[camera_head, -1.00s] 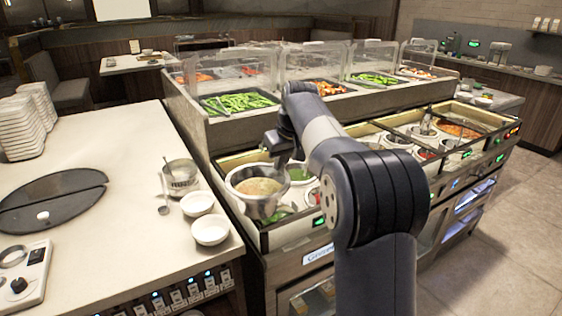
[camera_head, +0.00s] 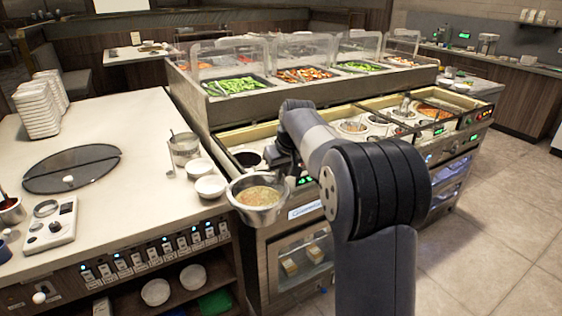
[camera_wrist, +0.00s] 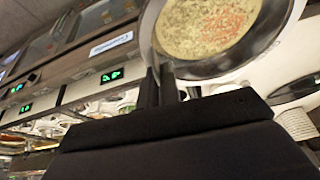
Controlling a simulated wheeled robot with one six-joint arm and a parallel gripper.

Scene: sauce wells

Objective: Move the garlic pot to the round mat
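The garlic pot is a metal bowl (camera_head: 258,212) of pale yellowish, speckled sauce. It hangs in the air at the front corner of the sauce bar, right of the white bowls. My gripper (camera_head: 285,172) is at its upper right side, mostly hidden by my arm. In the wrist view the two dark fingers (camera_wrist: 159,88) are close together at the rim of the pot (camera_wrist: 180,68), which they appear to pinch. The pot is roughly level. A flat dark disc (camera_head: 95,155) lies on the left counter; it may be the round mat.
The pale counter (camera_head: 125,120) has free room between the disc and a metal container (camera_head: 184,148). Two white bowls (camera_head: 211,187) stand near its right edge. A stack of white dishes (camera_head: 37,110) and a control panel (camera_head: 48,228) flank the disc. The sauce bar (camera_head: 225,140) stands right.

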